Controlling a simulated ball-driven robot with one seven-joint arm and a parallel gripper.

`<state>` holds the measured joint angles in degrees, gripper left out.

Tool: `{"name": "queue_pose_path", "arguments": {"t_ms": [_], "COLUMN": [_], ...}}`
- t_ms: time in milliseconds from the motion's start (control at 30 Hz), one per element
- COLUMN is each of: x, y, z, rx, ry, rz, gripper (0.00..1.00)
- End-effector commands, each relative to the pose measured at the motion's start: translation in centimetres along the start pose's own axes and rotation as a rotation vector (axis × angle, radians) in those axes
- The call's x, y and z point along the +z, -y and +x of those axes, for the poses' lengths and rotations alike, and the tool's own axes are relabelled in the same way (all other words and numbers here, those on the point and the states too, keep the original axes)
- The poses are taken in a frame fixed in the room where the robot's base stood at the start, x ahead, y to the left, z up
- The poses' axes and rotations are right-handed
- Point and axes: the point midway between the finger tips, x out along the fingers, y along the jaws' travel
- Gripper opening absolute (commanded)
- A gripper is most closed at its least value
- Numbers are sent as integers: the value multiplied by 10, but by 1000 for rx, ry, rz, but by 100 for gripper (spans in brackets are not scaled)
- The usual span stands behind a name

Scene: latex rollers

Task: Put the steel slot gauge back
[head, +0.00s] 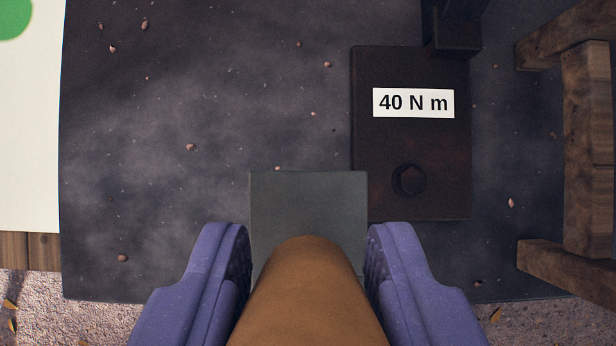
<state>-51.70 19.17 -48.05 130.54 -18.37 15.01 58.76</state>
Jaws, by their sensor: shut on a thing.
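My gripper (308,265) has two purple fingers at the bottom middle, closed on what I take to be the steel slot gauge (308,203). Its grey, flat, square plate shows just beyond the fingertips. A brown rounded piece (308,300) lies between the fingers in front of the plate. It looks like a handle, but how it joins the plate is hidden. No slot is visible. The plate is over the dark surface, with its right edge by the dark block's lower left corner. I cannot tell its height or whether it touches anything.
A dark block (415,150) with a bolt head and a "40 N m" label stands right of centre. A wooden frame (588,150) is at the right edge. A white board (30,130) with a green spot is at left. The dark surface (200,200) between is open, with scattered small crumbs.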

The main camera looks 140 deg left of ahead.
Motion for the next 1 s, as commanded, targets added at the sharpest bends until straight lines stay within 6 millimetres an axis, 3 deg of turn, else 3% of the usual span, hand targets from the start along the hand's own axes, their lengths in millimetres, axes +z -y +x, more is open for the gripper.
{"name": "queue_pose_path", "arguments": {"t_ms": [100,500,867,900,1000], "x": [14,43,44,43,43], "y": [0,0,0,0,0], "z": [26,77,78,78,78], "rx": [2,1,0,0,0], "ry": [1,1,0,0,0], "rz": [-1,-1,-1,-1,-1], "gripper": [8,8,8,44,62]}}
